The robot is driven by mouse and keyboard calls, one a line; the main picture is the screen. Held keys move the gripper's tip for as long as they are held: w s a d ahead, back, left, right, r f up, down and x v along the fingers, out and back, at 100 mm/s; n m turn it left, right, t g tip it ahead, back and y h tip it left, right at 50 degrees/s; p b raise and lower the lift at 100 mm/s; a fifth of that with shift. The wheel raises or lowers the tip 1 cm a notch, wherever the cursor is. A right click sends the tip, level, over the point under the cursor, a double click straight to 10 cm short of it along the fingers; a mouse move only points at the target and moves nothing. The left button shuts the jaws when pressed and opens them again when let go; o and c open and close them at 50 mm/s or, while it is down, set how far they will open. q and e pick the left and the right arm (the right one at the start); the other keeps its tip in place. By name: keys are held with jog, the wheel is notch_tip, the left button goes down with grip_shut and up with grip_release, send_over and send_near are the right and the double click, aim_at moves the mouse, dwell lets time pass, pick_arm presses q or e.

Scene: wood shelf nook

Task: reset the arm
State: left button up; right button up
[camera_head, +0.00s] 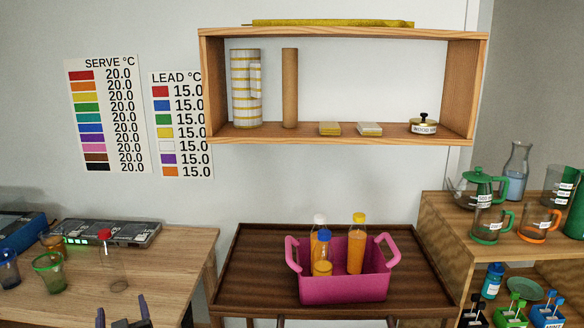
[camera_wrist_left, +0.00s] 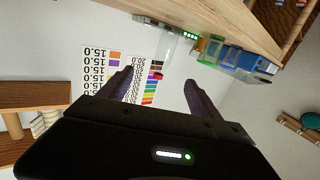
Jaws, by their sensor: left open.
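My left gripper (camera_head: 122,308) shows at the bottom edge of the head view, in front of the left wooden table. Its two dark fingers are apart with nothing between them. In the left wrist view the same gripper (camera_wrist_left: 160,77) is open and empty, with the wall and its charts behind the fingers. The rest of my left arm is out of the head view. My right gripper is in neither view.
The left table (camera_head: 180,250) holds cups, a red-topped clear bottle (camera_head: 113,265) and a grey device (camera_head: 110,233). A pink basket (camera_head: 345,287) with bottles stands on a dark tray table (camera_head: 245,275). A wall shelf (camera_head: 350,136) hangs above; a stand (camera_head: 440,215) with glassware is right.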

pick_arm(q)
jog(key=s+d+f+m+g+h+p, duration=0.1)
jog(key=s+d+f+g+h, duration=0.15)
jog(key=d+f, duration=0.5)
jog(key=s+d+f+m+g+h, duration=0.1)
jog(key=s+d+f+g+h, duration=0.1)
jog(key=d+f+h, duration=0.35)
jog(key=s+d+f+m+g+h+p, duration=0.1)
jog(key=s+d+f+g+h, duration=0.1)
jog(key=d+f, duration=0.65)
jog(key=s+d+f+m+g+h+p, duration=0.1)
jog(key=s+d+f+g, duration=0.2)
jog(key=s, duration=0.7)
jog(key=s+d+f+m+g+h+p, duration=0.1)
jog(key=s+d+f+g+h, duration=0.1)
jog(key=s+d+f+g, duration=0.2)
jog(key=s+d+f, duration=0.3)
jog(key=s+d, duration=0.2)
jog(key=s, duration=0.2)
jog(key=shift+s+d+f+h, duration=0.15)
jog(key=shift+d+f+h, duration=0.15)
jog(key=shift+d+f, duration=0.1)
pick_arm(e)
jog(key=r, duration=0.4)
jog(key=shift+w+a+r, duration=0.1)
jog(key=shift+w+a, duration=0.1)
